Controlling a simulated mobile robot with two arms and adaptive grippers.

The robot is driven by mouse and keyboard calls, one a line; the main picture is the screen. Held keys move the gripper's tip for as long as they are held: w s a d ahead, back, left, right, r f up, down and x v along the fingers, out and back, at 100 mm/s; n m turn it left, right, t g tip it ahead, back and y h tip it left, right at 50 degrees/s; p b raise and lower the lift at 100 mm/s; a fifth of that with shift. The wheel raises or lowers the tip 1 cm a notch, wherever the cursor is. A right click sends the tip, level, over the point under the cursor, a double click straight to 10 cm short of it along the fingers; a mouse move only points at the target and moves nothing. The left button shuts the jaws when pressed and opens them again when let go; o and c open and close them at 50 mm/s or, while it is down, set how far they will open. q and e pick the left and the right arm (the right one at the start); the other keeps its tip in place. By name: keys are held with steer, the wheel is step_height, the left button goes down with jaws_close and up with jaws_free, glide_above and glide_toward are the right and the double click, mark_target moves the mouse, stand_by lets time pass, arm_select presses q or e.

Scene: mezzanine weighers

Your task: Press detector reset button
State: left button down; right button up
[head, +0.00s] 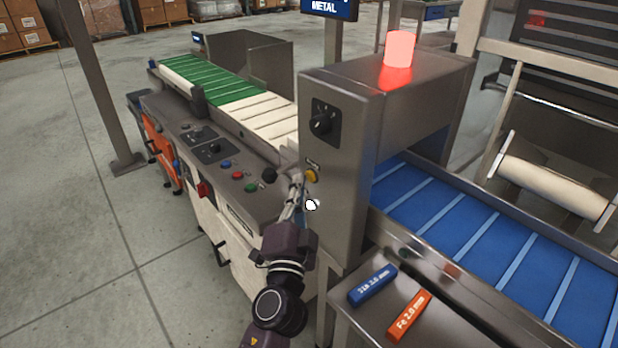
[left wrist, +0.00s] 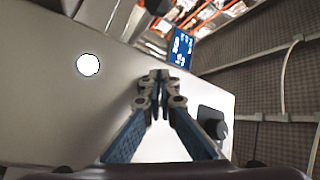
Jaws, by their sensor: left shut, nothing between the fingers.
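The metal detector housing (head: 345,215) is a grey steel box with a lit red beacon (head: 399,50) on top. A white disc with a dark rim (head: 311,205) shows just below the button; a similar white disc (left wrist: 88,65) shows in the left wrist view. Contact cannot be told. The left wrist view shows the closed fingertips (left wrist: 160,76).
A control panel (head: 215,155) with blue, red, green and black controls lies left of the housing. A green and white belt (head: 225,90) runs behind it. A blue belt (head: 480,225) runs right. Blue (head: 372,286) and orange (head: 409,315) test sticks lie on a front ledge.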

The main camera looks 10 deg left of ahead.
steer(key=shift+s+d+f, duration=0.1)
steer(key=shift+s+f, duration=0.15)
steer(key=shift+s, duration=0.25)
arm_select(q)
steer(key=shift+w, duration=0.1)
arm_select(e)
steer(key=shift+w+r, duration=0.1)
steer(key=shift+w, duration=0.05)
